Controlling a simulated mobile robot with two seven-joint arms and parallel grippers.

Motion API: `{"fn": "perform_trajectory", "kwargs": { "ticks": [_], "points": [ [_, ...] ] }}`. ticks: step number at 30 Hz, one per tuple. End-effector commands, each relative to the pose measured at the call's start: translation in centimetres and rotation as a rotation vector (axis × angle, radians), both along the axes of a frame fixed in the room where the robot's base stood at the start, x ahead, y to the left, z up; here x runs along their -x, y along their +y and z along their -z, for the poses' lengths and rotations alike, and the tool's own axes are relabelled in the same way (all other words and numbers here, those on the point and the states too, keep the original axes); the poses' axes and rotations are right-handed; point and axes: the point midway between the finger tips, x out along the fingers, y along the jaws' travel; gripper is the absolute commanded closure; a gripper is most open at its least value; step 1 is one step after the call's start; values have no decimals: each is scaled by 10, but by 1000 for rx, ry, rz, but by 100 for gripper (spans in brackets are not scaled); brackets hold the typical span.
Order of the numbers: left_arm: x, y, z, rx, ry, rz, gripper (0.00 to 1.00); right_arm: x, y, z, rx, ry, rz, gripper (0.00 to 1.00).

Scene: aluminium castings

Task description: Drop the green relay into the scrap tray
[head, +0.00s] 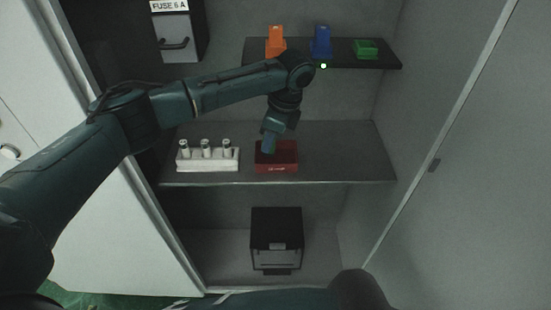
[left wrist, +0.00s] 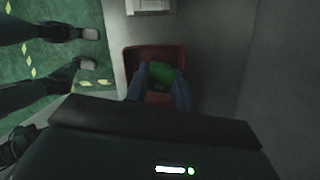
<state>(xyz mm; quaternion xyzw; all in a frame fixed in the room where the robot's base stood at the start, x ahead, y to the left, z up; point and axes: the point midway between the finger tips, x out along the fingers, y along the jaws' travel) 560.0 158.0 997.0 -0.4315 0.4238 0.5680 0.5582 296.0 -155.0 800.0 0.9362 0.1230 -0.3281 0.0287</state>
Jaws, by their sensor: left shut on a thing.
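The green relay (left wrist: 160,73) shows in the left wrist view between the two blue-grey fingers of my left gripper (left wrist: 160,80), which is shut on it. The red scrap tray (head: 284,167) stands on the middle shelf in the head view, and its rim also shows in the left wrist view (left wrist: 150,50). In the head view my left gripper (head: 268,146) points down with its tips at the tray's opening. The relay is hidden there. I cannot tell whether it touches the tray floor. My right gripper is not in view.
A white rack (head: 207,164) with several capped cylinders stands left of the tray. The top shelf holds an orange part (head: 276,42), a blue part (head: 321,42) and a low green block (head: 366,49). A black box (head: 276,230) is below. The middle shelf's right side is clear.

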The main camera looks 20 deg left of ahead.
Motion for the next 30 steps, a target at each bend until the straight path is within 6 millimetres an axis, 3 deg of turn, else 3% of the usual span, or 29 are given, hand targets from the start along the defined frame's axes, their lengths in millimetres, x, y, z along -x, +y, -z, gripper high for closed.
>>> {"fn": "perform_trajectory", "kwargs": {
  "ticks": [11,12,18,21,30],
  "points": [
    [0,0,5,1,0,0,97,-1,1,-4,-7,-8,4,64],
    [0,0,5,1,0,0,72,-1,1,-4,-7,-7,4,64],
    [0,0,5,0,0,0,56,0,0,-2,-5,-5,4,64],
    [0,0,5,0,0,0,50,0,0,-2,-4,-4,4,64],
    [0,-2,0,1,-1,0,50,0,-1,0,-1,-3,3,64]
  ]
}}
